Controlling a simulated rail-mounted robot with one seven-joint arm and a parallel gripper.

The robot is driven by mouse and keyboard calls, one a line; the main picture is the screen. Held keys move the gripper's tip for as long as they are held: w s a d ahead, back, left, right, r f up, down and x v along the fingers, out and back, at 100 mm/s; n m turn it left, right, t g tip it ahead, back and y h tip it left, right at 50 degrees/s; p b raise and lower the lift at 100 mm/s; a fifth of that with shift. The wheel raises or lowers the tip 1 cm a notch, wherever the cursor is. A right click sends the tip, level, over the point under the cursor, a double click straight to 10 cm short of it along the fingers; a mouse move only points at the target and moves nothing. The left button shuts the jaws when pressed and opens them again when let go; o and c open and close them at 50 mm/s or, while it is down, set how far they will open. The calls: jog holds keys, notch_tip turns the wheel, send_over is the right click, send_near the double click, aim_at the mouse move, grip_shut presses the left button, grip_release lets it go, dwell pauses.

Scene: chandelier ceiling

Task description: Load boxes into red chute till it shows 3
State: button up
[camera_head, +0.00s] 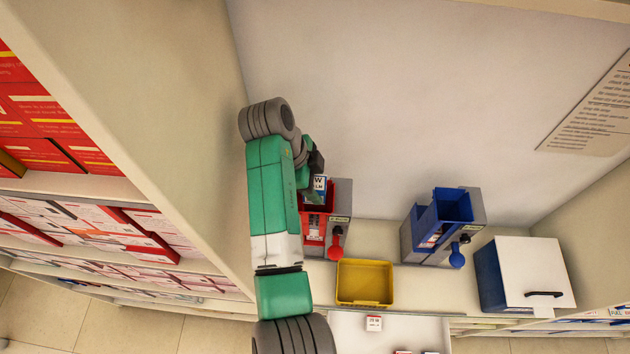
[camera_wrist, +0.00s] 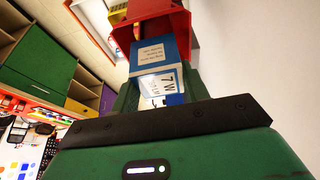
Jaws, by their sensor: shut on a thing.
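My gripper (camera_head: 312,190) is shut on a blue and white box (camera_head: 320,184) at the top of the red chute (camera_head: 314,232). In the wrist view the box (camera_wrist: 153,50) shows white labels with large dark print, and its far end is at the red chute (camera_wrist: 170,18). I cannot tell how far it is inside. The red chute stands on a grey unit with a red knob (camera_head: 335,244) at its front right. A small display (camera_head: 340,220) beside the chute is too small to read. My arm hides the chute's left side.
A yellow bin (camera_head: 364,301) stands right of the red chute, and a blue chute (camera_head: 445,206) with a blue knob is further right. A white-and-blue cabinet (camera_head: 536,270) is at far right. A small white box (camera_head: 374,323) lies on the lower surface. Stocked shelves (camera_head: 90,220) are at left.

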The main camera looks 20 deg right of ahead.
jog(key=shift+f+b, duration=1.1)
jog(key=shift+f, duration=0.7)
jog(key=o, duration=0.9)
jog(key=shift+r, duration=0.1)
jog(key=shift+o, duration=0.8)
notch_tip(320, 180, up, 8)
jog(key=p, duration=0.6)
notch_tip(320, 180, down, 7)
jog(key=b, duration=0.5)
